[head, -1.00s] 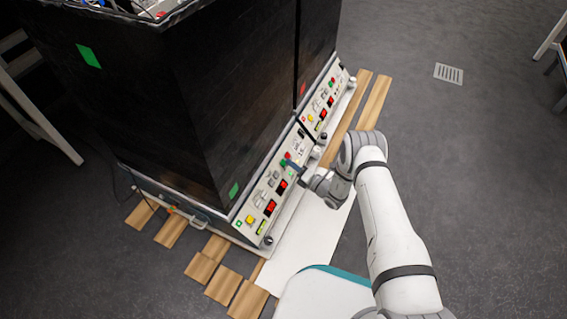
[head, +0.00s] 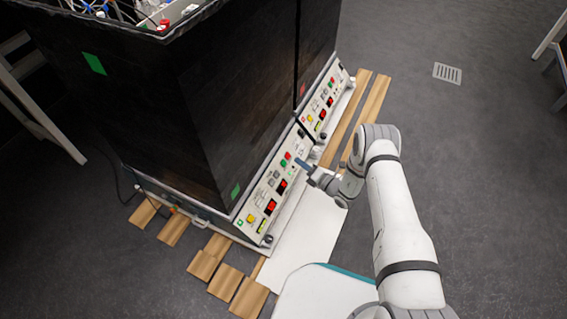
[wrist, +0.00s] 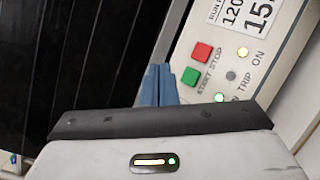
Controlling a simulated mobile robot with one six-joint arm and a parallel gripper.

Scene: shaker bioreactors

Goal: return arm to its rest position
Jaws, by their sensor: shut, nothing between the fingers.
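My arm reaches from the lower right toward the front of a black-covered shaker unit in the head view. My gripper (head: 301,163) is at the arm's end, close to the unit's nearer control panel (head: 275,187). In the wrist view my gripper (wrist: 158,82) shows its blue fingers together with nothing held. Just past the fingers are a red button (wrist: 202,52) and a green button (wrist: 190,76), labelled START STOP. I cannot tell the exact gap between fingertips and panel.
The black shaker housing (head: 240,110) fills the left. A second control panel (head: 322,100) is farther back. A white board (head: 310,228) and wooden planks (head: 372,108) lie on the floor. The grey floor right of my arm is clear, with a drain grate (head: 447,73).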

